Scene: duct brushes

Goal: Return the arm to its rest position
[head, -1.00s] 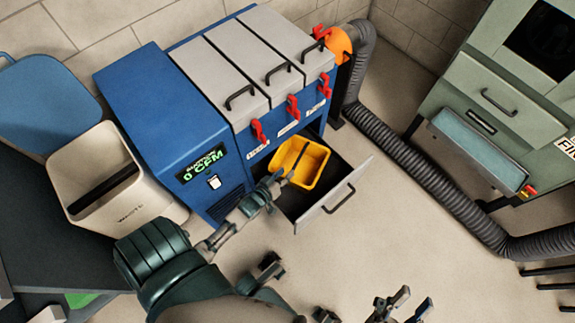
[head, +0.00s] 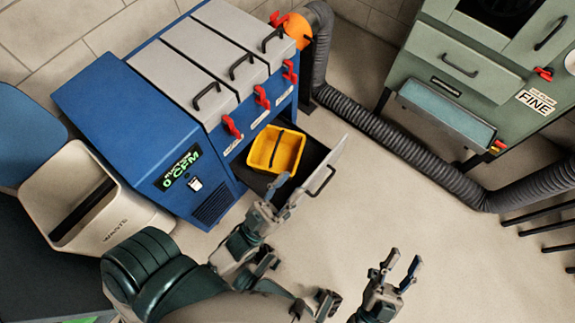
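My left arm comes in from the lower left. Its gripper (head: 268,197) is in front of the open drawer, near the drawer's front panel (head: 322,172), and its fingers look apart with nothing between them. The yellow bin (head: 263,150) sits in the open drawer of the blue machine (head: 140,110), with a dark bar across it. The gripper appears apart from the bin in this view. My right gripper (head: 401,268) is at the bottom right of centre over bare floor, with its two fingers spread and empty.
A white waste bin (head: 150,215) stands left of the blue machine. A grey corrugated hose (head: 395,140) runs from the machine along the floor to the right. A green cabinet (head: 520,100) with a tray stands at right, above dark rods (head: 545,228). The floor between is clear.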

